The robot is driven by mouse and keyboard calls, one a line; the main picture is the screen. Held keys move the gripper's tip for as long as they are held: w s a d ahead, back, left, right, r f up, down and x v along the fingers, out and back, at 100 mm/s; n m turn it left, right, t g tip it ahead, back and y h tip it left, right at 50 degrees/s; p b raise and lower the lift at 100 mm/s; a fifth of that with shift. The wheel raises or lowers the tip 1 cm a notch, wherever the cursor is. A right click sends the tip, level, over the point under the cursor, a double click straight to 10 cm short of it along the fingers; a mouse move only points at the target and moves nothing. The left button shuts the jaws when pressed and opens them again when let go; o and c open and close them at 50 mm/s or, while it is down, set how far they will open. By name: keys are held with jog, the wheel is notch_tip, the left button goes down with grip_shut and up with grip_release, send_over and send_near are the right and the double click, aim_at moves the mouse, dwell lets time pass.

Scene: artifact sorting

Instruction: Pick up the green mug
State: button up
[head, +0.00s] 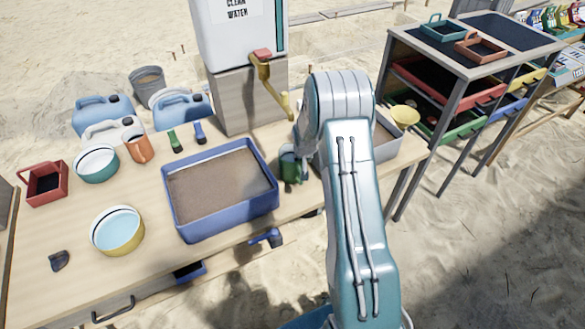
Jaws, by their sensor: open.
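The green mug (287,162) stands on the wooden table just right of the blue-rimmed sand tray (222,228). Its right side is partly covered by my arm and gripper. My gripper (303,163) is open, close beside the mug at its right. Most of the gripper is hidden behind my arm, so I cannot tell whether the fingers touch the mug.
A water dispenser (240,30) on a wooden block stands behind the mug. Brushes, an orange mug (137,147), bowls and a red tray (45,184) lie at left. A grey tray (387,140) is right of my arm. A shelf (445,62) stands farther right.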

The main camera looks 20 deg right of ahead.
grip_shut()
dwell(0.3)
